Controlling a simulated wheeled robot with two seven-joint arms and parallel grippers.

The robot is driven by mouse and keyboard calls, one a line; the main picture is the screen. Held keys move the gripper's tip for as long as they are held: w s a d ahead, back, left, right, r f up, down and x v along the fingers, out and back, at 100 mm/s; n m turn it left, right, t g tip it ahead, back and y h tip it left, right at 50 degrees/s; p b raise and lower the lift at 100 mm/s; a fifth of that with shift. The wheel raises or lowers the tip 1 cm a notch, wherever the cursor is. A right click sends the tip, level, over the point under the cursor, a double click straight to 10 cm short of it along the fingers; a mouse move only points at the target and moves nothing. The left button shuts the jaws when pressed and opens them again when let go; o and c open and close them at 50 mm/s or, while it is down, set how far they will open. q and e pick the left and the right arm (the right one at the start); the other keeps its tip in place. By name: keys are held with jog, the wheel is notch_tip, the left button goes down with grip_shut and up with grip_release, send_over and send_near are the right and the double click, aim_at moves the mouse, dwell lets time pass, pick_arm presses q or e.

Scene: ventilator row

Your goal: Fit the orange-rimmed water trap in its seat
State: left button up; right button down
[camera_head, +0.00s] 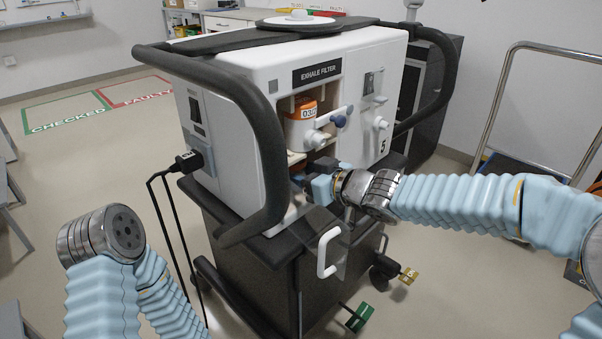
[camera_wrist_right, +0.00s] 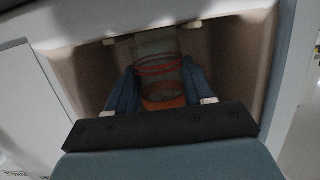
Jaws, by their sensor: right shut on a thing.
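My right gripper (camera_head: 312,182) reaches into the open bay at the front of the white ventilator (camera_head: 240,75), below the orange-labelled exhale filter (camera_head: 301,112). In the right wrist view its blue fingers (camera_wrist_right: 160,72) are shut on the water trap (camera_wrist_right: 160,84), a clear cup with orange-red rims, inside the bay. In the head view the gripper and the dark bay mostly hide the trap. The seat is not clearly visible, and I cannot tell if the trap touches it. My left arm shows at lower left, but its gripper is out of view.
A clear door with a white handle (camera_head: 328,252) hangs open below the bay, close under my right wrist. Black bumper handles (camera_head: 262,140) curve round the ventilator's sides. A trolley frame (camera_head: 493,100) stands at right.

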jog(key=shift+c, duration=1.7)
grip_release()
jog(key=shift+d, duration=0.1)
